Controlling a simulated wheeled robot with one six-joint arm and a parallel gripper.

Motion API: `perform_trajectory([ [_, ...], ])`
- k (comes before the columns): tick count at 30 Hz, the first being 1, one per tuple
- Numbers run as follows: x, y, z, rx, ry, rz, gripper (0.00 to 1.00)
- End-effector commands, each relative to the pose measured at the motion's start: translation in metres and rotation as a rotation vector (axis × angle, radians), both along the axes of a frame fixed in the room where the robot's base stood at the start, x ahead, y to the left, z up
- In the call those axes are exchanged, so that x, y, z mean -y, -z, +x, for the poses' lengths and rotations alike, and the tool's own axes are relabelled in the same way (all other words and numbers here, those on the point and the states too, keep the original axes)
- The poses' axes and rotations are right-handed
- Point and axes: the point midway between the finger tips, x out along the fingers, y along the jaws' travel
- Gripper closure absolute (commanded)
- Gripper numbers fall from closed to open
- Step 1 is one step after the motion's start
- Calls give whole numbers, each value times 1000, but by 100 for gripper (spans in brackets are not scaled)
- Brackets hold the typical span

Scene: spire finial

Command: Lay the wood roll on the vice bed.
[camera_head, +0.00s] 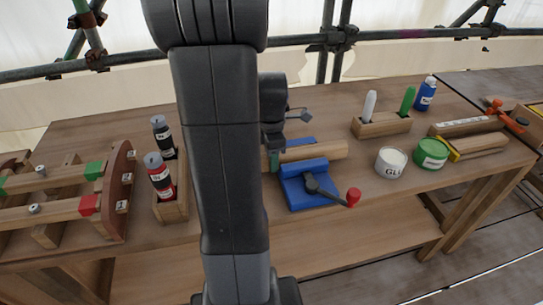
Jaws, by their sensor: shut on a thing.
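The wood roll (318,150) is a pale wooden cylinder, lying level and pointing left to right. It shows between the front and rear blue parts of the vice (305,186); I cannot tell whether it touches the bed. My gripper (273,160) is at the roll's left part and is shut on it, seen partly behind my arm. The vice has a dark crank with a red knob (353,197) at its front right. My arm hides the roll's left end and the left side of the vice.
Right of the vice stand a white glue tin (391,162), a green tin (431,153), a wooden holder (382,126) and a blue bottle (426,93). Left are a bottle box (171,206) and a wooden rack (119,190). Scaffold pipes run behind the bench (330,220).

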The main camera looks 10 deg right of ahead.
Motion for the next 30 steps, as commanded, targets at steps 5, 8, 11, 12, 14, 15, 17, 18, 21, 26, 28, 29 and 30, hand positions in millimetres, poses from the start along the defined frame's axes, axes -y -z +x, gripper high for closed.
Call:
perform_trajectory([
  [5,0,1,0,-1,0,0,37],
  [8,0,1,0,-1,0,0,37],
  [11,0,1,0,-1,0,0,37],
  [12,0,0,0,0,0,0,37],
  [14,0,-3,0,0,0,0,37],
  [15,0,-5,0,1,0,0,37],
  [17,0,-13,0,2,0,0,37],
  [18,0,-20,1,4,0,-1,37],
  [21,0,-40,1,4,0,-1,37],
  [26,0,-76,1,5,0,-1,37],
  [28,0,-90,1,4,0,-1,37],
  [29,0,-95,0,4,0,-1,37],
  [30,0,-101,0,3,0,-1,37],
])
